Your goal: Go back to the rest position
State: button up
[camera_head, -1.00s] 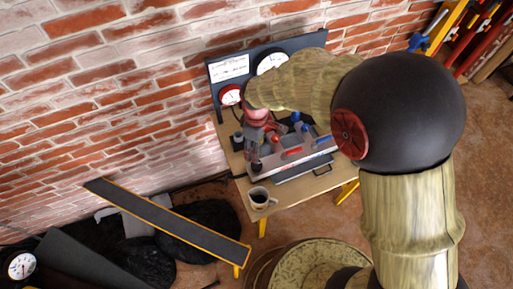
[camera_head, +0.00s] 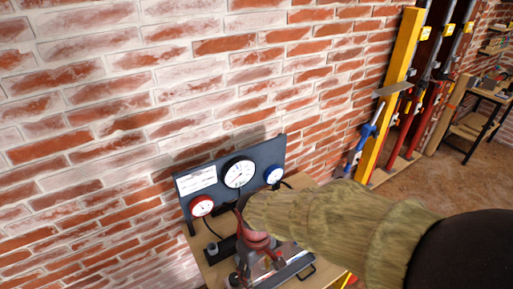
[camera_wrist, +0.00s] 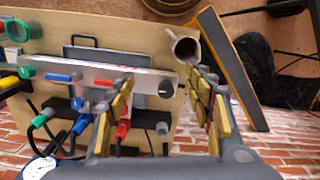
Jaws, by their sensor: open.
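My gripper (camera_wrist: 160,100) is open and empty in the wrist view, its two yellow-padded fingers spread apart. It hangs over the wooden worktable (camera_wrist: 110,32), with nothing between the fingertips that I can see held. In the head view my gripper (camera_head: 258,262) is above the table, partly hidden by my arm. A grey metal block (camera_wrist: 95,76) with red and blue handles lies on the table, close beside the left finger. A mug (camera_wrist: 183,46) stands at the table's edge, beyond the fingertips.
A dark gauge panel (camera_head: 225,190) with white, red and blue gauges stands at the table's back, against the brick wall (camera_head: 150,80). A yellow post (camera_head: 390,90) and pipes are at the right. A yellow-edged dark plank (camera_wrist: 236,75) lies beyond the mug.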

jog(key=s+d+r+m+t+b, duration=0.2)
jog(key=s+d+r+m+t, duration=0.1)
jog(key=d+r, duration=0.4)
jog(key=s+d+r+m+t+b, duration=0.2)
jog(key=d+r, duration=0.5)
jog(key=d, duration=0.4)
jog(key=s+m+t, duration=0.1)
jog(key=s+m, duration=0.1)
jog(key=m, duration=0.1)
jog(key=shift+s+d+r+b, duration=0.25)
jog(key=shift+s+d+b, duration=0.05)
jog(key=shift+d+b, duration=0.1)
jog(key=shift+c, duration=0.7)
dwell(0.9)
